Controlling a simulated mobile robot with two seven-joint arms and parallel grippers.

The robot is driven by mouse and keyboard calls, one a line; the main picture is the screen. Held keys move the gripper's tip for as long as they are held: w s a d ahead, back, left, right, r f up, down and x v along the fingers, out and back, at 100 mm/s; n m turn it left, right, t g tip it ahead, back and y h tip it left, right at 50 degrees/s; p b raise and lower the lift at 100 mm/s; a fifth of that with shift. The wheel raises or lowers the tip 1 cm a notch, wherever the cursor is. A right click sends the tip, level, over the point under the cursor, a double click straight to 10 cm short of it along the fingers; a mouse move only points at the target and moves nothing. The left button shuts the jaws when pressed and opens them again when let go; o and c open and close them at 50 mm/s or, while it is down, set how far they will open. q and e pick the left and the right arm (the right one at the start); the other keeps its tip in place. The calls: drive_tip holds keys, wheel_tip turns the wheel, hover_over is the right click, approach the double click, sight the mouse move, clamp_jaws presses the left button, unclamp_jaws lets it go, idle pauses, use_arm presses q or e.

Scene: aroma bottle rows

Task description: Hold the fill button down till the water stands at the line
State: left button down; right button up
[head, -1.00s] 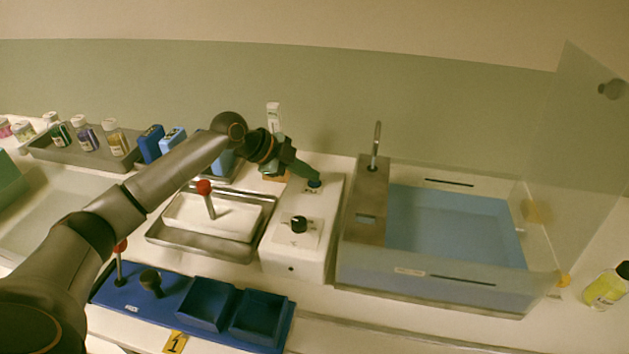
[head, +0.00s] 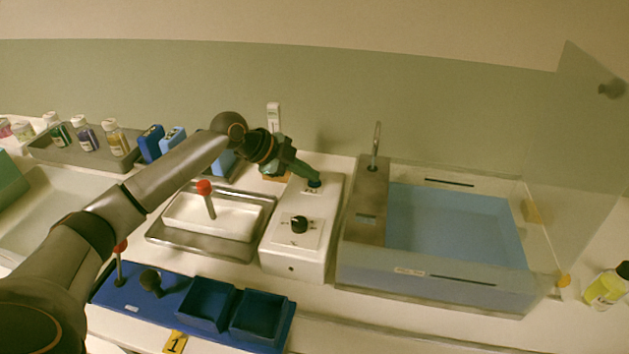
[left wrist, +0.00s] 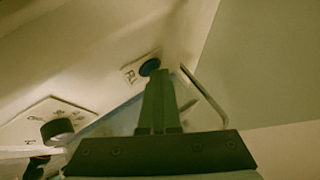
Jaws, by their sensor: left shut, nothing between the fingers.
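The fill button (head: 314,182) is a dark blue round cap on top of the white control box (head: 287,254). In the left wrist view the button (left wrist: 149,67) sits beside a printed label. My left gripper (head: 312,176) is shut and empty, its fingertips at the button and seemingly touching it. How far the button is pressed cannot be told. The bath (head: 350,262) to the right is a clear-walled tank with blue water (head: 455,228) in it and a metal spout (head: 376,145) at its back left. I cannot make out a fill line. My right gripper is not in view.
A black knob (head: 299,224) is on the box front. A tray with a white block and red-topped handle (head: 204,188) is left of it. A blue holder (head: 140,292) lies in front. A clear lid (head: 590,150) stands raised at right, near a yellow bottle (head: 606,287).

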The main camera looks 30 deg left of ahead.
sight(309, 183)
use_arm(q)
drive_tip(key=shift+f, duration=0.1)
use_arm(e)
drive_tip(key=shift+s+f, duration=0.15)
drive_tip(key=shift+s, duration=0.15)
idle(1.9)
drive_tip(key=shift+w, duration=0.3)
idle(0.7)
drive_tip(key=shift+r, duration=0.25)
use_arm(q)
drive_tip(key=shift+r+p, duration=0.85)
drive_tip(key=shift+r, duration=0.05)
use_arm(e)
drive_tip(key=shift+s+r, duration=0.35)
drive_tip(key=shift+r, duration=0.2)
use_arm(q)
drive_tip(key=shift+r, duration=0.1)
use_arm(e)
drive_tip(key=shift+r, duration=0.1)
use_arm(q)
wheel_tip(309, 183, up, 5)
drive_tip(key=p, duration=0.4)
drive_tip(key=shift+p, duration=0.35)
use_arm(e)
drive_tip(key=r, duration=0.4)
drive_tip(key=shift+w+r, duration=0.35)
